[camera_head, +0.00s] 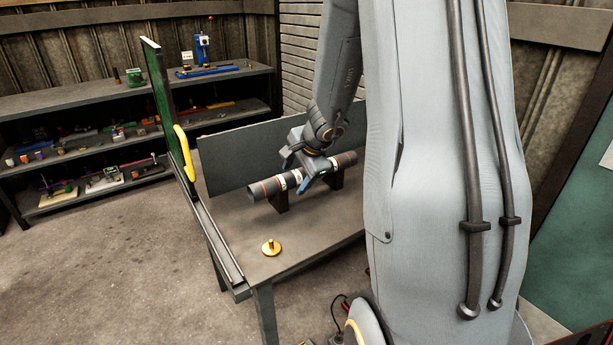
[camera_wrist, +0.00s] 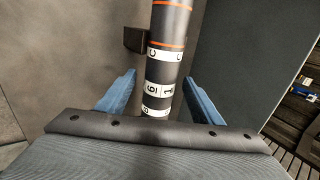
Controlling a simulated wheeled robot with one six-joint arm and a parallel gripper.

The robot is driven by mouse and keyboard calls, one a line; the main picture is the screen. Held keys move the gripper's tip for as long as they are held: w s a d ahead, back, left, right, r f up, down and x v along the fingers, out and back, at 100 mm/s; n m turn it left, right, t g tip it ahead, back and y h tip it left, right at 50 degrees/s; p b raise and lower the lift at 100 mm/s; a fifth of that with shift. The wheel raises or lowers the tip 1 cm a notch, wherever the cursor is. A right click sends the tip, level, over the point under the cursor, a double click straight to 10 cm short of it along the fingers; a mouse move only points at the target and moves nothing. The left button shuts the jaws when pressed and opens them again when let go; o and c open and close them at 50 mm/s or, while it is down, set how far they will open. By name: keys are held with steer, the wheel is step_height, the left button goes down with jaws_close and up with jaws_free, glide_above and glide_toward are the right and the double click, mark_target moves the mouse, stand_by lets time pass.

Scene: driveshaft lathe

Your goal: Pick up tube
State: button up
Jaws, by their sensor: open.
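The tube (camera_head: 268,187) is dark grey with orange rings and white marked bands. It lies across dark support blocks (camera_head: 281,202) on the table (camera_head: 238,226). In the wrist view the tube (camera_wrist: 166,75) runs away from my gripper, between its two blue fingers. My gripper (camera_head: 297,176) is at the tube's middle, seen from above in the head view. In the wrist view my gripper (camera_wrist: 159,92) is open, with a gap between each finger and the tube. The tube's near end is hidden behind the gripper body in the wrist view.
A dark upright panel (camera_head: 235,158) stands behind the tube. A green panel with a yellow handle (camera_head: 184,152) stands at the table's left edge. A small brass part (camera_head: 271,247) sits on the table's front. Shelves with several items (camera_head: 130,101) stand at the back left.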

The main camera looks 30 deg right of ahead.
steer(key=shift+c, duration=0.3)
jaws_close()
steer(key=shift+r, duration=0.1)
step_height(320, 180, up, 10)
steer(key=p, duration=0.5)
